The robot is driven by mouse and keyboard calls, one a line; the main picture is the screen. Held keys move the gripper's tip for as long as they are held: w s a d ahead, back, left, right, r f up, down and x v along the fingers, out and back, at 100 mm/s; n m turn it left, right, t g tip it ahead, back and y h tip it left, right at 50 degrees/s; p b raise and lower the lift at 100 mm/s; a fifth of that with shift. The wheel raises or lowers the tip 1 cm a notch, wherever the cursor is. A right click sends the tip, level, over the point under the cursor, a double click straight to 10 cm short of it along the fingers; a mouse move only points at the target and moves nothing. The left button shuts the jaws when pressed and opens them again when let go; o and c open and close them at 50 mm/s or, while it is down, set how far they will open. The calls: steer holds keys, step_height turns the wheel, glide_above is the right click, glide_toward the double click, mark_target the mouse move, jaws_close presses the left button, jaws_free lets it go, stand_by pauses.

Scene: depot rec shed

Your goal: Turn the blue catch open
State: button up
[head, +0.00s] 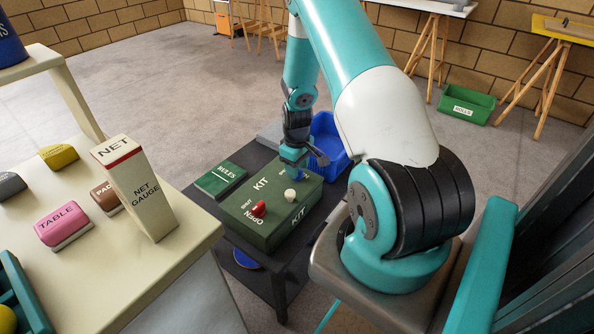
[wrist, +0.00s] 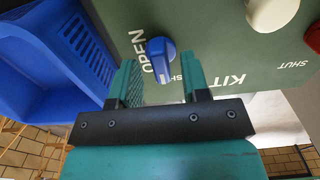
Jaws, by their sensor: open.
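The blue catch (wrist: 160,58) is a rounded lever with a pale mark at its lower end, on the green kit box (head: 275,222). In the wrist view it sits between my two finger pads, with a gap on both sides. OPEN is printed to its left. Its marked end lies by a partly hidden word starting "SH". In the head view the blue catch (head: 298,174) shows just below my gripper (head: 304,162), partly covered. My gripper is open and holds nothing.
A red catch (head: 259,208) and a cream catch (head: 290,195) share the lid. A green RULES box (head: 220,179) lies beside the kit on the dark table (head: 283,279). A blue crate (head: 329,133) stands behind. The NET GAUGE box (head: 140,190) stands on the left bench.

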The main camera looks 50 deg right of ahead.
steer(key=shift+f, duration=0.45)
jaws_close()
